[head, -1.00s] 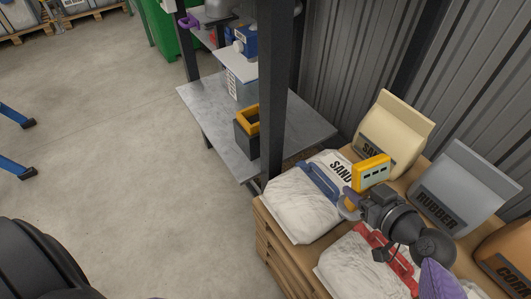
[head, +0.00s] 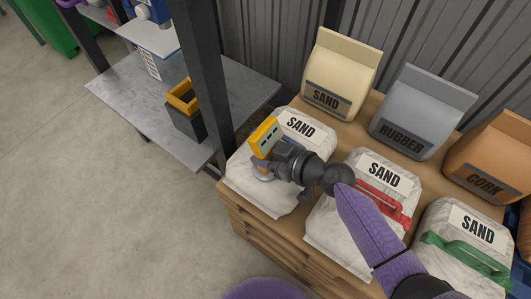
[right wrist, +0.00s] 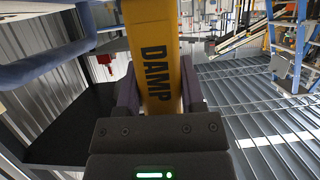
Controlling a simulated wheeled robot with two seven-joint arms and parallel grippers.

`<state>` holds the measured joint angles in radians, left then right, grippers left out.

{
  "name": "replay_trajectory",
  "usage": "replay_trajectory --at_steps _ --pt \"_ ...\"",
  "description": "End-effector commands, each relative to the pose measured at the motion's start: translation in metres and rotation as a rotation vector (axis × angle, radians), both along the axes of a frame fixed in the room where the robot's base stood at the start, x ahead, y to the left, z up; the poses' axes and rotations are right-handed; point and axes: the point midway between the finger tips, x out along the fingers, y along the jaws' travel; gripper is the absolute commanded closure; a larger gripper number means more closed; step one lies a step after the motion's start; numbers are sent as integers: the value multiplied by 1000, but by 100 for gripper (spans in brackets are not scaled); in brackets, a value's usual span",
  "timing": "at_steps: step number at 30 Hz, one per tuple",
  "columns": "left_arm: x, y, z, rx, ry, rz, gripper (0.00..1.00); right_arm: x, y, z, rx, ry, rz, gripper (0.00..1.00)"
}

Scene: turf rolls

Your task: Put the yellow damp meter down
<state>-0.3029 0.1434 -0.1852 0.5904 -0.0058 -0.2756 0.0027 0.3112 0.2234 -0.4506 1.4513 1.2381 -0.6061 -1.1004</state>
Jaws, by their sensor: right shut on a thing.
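The yellow damp meter (head: 263,136) is in my right gripper (head: 268,160), over the left white sand bag (head: 245,181) on the wooden rack. In the right wrist view the meter (right wrist: 155,65), lettered DAMP, stands between the two purple fingers of the gripper (right wrist: 158,92), which is shut on it. The meter looks tilted in the head view. I cannot tell how far it is above the bag. The gripper and meter hide most of that bag's blue handle. My left gripper is not in view.
More white sand bags, with a red handle (head: 383,201) and a green handle (head: 465,258), lie to the right. Sand, rubber (head: 415,112) and cork bags stand behind. A grey metal shelf (head: 135,88) with a dark yellow-rimmed bin (head: 185,112) is left, past a dark post (head: 205,80).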

Motion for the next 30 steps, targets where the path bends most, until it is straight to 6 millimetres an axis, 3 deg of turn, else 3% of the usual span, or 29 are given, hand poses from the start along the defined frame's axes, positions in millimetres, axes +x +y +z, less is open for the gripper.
replay_trajectory --at_steps 6,7,12,25,30 --pt "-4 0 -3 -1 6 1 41 0 0 -3 0 -1 0 100" --pt "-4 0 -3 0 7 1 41 0 0 -3 -1 -1 0 46" --pt "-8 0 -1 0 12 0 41 0 0 -2 -1 -1 0 15" --pt "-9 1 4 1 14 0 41 0 0 3 0 -2 -1 15" --pt "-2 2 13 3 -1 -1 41 -16 -23 16 -3 -3 0 15"
